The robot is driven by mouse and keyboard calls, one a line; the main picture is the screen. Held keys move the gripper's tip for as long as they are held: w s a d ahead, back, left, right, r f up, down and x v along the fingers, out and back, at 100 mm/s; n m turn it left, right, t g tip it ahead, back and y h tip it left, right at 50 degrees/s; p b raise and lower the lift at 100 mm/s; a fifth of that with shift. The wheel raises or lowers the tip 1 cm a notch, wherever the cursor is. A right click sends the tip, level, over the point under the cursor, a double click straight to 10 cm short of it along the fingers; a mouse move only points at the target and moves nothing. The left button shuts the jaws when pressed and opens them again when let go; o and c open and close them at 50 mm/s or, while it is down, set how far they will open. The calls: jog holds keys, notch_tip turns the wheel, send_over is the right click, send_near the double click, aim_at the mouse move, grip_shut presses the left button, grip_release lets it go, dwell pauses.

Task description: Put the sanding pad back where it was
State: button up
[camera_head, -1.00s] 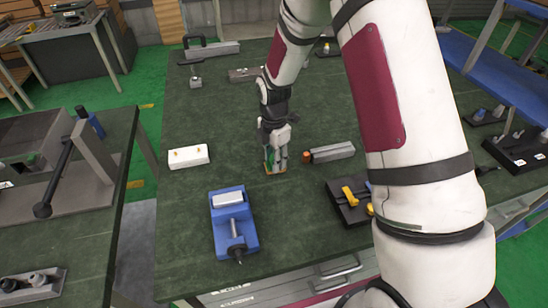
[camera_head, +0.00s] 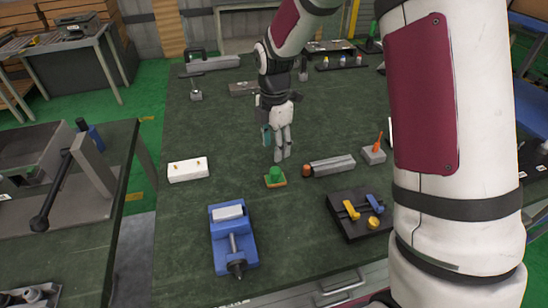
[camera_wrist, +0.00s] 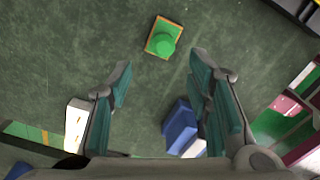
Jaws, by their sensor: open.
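The sanding pad (camera_head: 275,178) is a small orange-edged block with a green knob. It lies flat on the dark green tabletop (camera_head: 300,230), between the white block and the grey bar. It also shows in the wrist view (camera_wrist: 163,38), beyond my fingertips and apart from them. My gripper (camera_head: 281,157) is open and empty. It hangs above the table, behind the pad in the head view. In the wrist view my two teal-padded fingers (camera_wrist: 160,72) are spread wide with nothing between them.
A white block (camera_head: 188,170) lies left of the pad and a blue vise (camera_head: 233,238) stands in front. A grey bar with an orange end (camera_head: 330,166) lies to the right. A black tray with yellow parts (camera_head: 360,213) is at front right. Bare tabletop surrounds the pad.

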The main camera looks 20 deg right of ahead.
jog(key=s+d+r+m+t, duration=0.2)
jog(key=s+r+m, duration=0.8)
jog(key=r, duration=0.6)
jog(key=s+r+m+t, duration=0.1)
jog(key=s+r+m, duration=0.1)
jog(key=s+m, duration=0.4)
jog(key=s+d+r+m+t, duration=0.1)
jog(key=s+m, duration=0.5)
jog(key=s, duration=0.6)
jog(key=shift+d+r+t, duration=0.3)
jog(key=shift+r+t, duration=0.2)
jog(key=shift+r, duration=0.1)
